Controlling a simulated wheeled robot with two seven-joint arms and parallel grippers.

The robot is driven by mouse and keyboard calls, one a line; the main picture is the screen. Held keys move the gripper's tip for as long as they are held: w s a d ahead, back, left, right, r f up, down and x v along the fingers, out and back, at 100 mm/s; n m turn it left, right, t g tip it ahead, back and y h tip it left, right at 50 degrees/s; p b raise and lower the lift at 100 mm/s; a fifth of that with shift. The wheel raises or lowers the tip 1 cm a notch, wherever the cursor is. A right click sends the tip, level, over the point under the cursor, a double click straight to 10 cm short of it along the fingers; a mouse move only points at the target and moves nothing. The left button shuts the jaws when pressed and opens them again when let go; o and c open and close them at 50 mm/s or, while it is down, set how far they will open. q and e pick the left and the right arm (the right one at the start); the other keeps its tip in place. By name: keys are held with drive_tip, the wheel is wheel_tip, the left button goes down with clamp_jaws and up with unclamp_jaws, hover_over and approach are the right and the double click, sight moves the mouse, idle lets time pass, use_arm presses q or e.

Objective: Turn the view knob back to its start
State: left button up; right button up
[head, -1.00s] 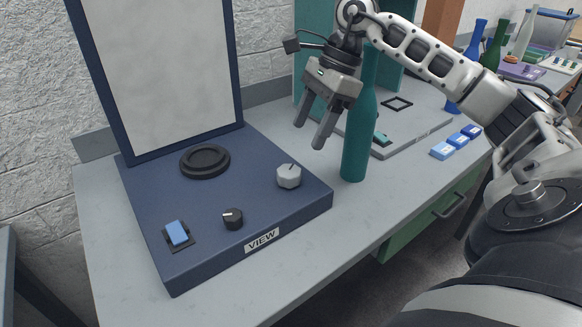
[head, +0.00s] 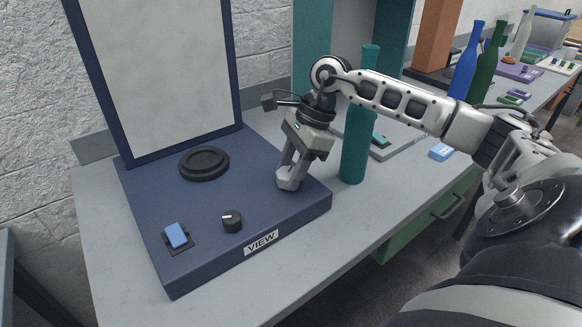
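The dark blue VIEW box (head: 205,262) lies on the grey table, with a VIEW label (head: 262,242) on its front. A light grey knob (head: 289,183) sits at its right rear, and a small black knob (head: 232,221) with a white mark sits nearer the front. My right gripper (head: 290,175) is down at the grey knob, its fingers pointing down around it. The fingers hide most of the knob and its mark, and I cannot tell whether they grip it. My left gripper is not in view.
A teal bottle (head: 357,145) stands upright just right of my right gripper. A round black spindle (head: 204,162), a blue rocker switch (head: 177,235) and a framed pale panel (head: 165,75) are on the box. The front table strip (head: 300,262) is clear.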

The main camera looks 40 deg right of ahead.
drive_tip(key=c, duration=0.3)
